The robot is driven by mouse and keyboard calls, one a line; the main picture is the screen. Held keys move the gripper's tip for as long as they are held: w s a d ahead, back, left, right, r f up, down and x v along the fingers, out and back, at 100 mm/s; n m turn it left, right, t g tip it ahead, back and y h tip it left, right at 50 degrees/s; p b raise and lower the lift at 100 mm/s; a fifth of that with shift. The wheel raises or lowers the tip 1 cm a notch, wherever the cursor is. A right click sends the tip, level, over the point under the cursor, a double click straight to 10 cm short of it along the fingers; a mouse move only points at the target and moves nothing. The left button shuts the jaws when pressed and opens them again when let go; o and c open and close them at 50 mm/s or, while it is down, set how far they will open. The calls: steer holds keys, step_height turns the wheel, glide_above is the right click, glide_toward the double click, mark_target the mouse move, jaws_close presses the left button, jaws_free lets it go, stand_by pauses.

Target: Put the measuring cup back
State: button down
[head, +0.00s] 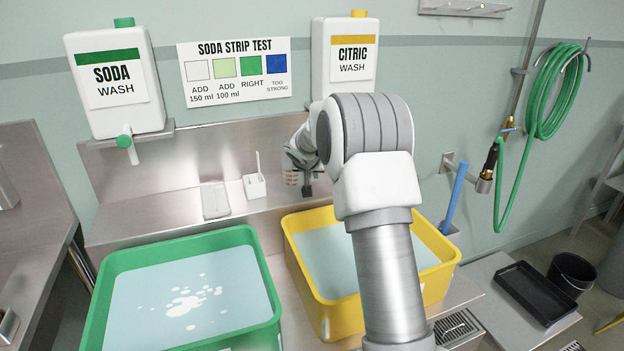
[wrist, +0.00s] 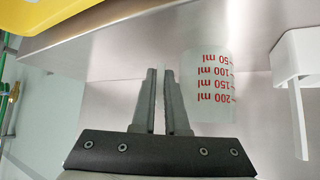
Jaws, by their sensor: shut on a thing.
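The measuring cup (wrist: 207,85) is translucent white with red millilitre marks, which read upside down in the wrist view. My gripper (wrist: 160,75) is beside it, with its two fingers closed on a thin part at the cup's side, apparently its handle, mostly hidden between them. In the head view the cup (head: 291,177) is small and partly hidden by my wrist. It is at the steel back shelf (head: 150,216), just left of my gripper (head: 306,190). I cannot tell whether its base touches the shelf.
A white holder with an upright stick (head: 255,186) and a flat white tray (head: 215,202) are on the shelf left of the cup. The green vat (head: 262,262) and yellow vat (head: 300,272) stand in front. The citric bottle (head: 332,75) hangs above.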

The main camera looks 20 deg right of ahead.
steer(key=shift+f, duration=0.45)
steer(key=shift+f+b, duration=0.25)
steer(key=shift+b, duration=0.05)
steer(key=c, duration=0.9)
jaws_free()
steer(key=shift+r, duration=0.1)
steer(key=shift+c, duration=0.2)
steer(key=shift+r+p, duration=0.15)
steer(key=shift+p, duration=0.15)
